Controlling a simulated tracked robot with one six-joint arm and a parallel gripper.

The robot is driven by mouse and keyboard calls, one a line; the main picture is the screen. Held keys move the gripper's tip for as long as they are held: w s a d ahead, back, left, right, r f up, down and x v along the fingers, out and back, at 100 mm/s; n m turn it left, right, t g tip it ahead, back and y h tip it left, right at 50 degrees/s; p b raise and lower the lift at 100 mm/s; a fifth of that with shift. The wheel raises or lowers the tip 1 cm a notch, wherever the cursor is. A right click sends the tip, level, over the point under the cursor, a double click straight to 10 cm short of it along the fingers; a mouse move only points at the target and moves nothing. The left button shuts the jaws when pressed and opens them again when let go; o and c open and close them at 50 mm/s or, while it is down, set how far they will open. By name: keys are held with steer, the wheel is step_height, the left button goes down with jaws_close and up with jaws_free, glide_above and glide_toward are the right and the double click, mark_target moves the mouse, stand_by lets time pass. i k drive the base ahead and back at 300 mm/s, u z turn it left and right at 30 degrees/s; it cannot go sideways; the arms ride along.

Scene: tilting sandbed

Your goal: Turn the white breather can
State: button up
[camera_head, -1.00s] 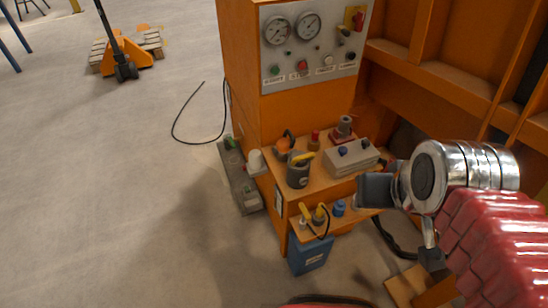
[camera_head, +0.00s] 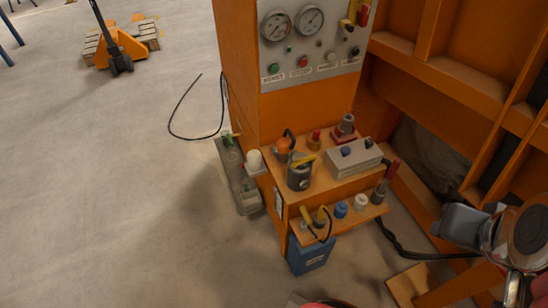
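A white can (camera_head: 255,161), which looks like the breather can, stands upright on a small bracket at the left side of the orange cabinet. A smaller white cap (camera_head: 360,203) stands on the lower shelf beside a blue one (camera_head: 341,209).
The cabinet's upper ledge (camera_head: 316,183) carries several fittings and a grey box (camera_head: 353,158). A gauge panel (camera_head: 312,50) rises above. A blue container (camera_head: 311,256) stands below the shelf. A black cable (camera_head: 405,250) lies at the right. The floor at left is mostly clear.

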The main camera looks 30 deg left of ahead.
mark_target(255, 156)
steer(key=z, duration=0.5)
steer(key=k, duration=1.25)
steer(key=u, duration=1.8)
steer(key=i, duration=0.5)
